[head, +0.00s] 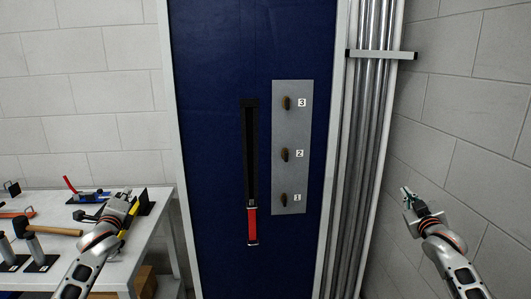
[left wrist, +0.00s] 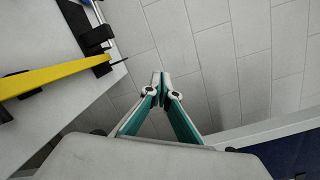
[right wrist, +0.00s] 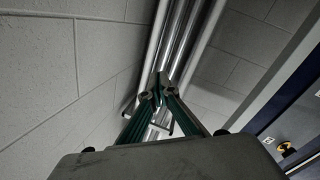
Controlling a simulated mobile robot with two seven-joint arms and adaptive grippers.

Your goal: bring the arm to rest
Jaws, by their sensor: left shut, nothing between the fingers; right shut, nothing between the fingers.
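My left gripper (head: 130,199) is at the left of the head view, by the right end of the white tool table. In the left wrist view its fingers (left wrist: 162,84) meet at the tips with nothing between them. My right gripper (head: 406,190) is at the right of the head view, in front of the grey block wall near the vertical pipes. In the right wrist view its fingers (right wrist: 159,88) are closed and empty. Both arms reach up from the bottom edge of the head view, and neither gripper visibly touches anything.
A blue cabinet panel (head: 220,60) stands in the middle, with a red-handled lever (head: 252,225) in a black slot and a grey plate (head: 291,175) with three numbered knobs. Pipes (head: 370,130) run along its right. Tools, including a hammer (head: 55,231), stand on the table (head: 150,225).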

